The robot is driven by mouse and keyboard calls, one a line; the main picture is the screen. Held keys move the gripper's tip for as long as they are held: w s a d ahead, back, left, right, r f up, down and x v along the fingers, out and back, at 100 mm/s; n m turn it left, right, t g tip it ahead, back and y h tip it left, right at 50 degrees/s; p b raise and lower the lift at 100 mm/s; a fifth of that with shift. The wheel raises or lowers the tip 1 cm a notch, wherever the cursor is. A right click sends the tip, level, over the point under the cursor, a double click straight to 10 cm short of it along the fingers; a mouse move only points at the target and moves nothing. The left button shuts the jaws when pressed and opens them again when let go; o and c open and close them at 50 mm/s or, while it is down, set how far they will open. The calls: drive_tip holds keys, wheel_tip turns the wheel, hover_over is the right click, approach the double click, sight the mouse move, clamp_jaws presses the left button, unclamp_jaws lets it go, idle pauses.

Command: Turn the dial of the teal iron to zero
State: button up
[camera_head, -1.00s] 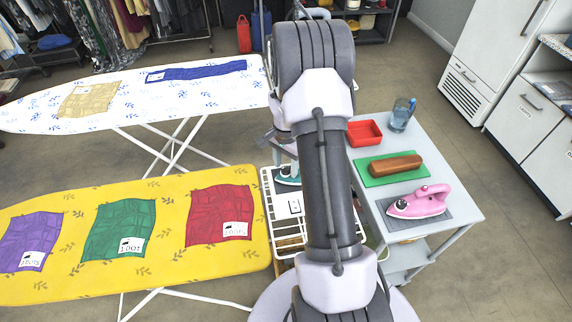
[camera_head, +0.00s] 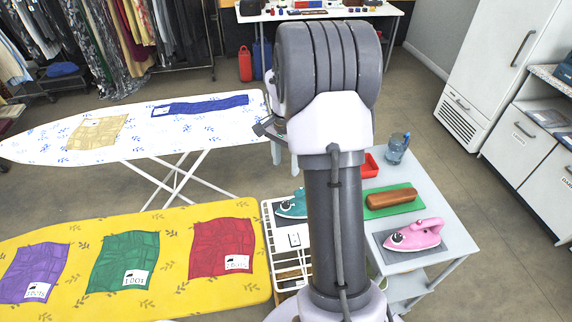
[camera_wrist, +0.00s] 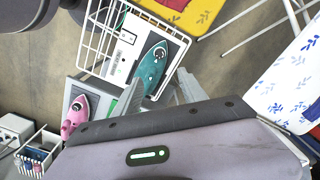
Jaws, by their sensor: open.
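The teal iron (camera_head: 291,205) stands on a dark pad at the end of the yellow ironing board, left of my arm.
The yellow board (camera_head: 170,235) and white board (camera_head: 60,135) fill the left.

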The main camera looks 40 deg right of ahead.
sight(286, 203)
drive_tip(key=shift+f, duration=0.1)
wheel_tip(286, 203, down, 17)
drive_tip(key=m+b, duration=0.4)
drive_tip(key=b, duration=0.3)
drive_tip(key=m+b, duration=0.5)
drive_tip(key=b, duration=0.2)
drive_tip(key=shift+s+f, duration=0.1)
drive_tip(key=shift+f, duration=0.1)
clamp_jaws()
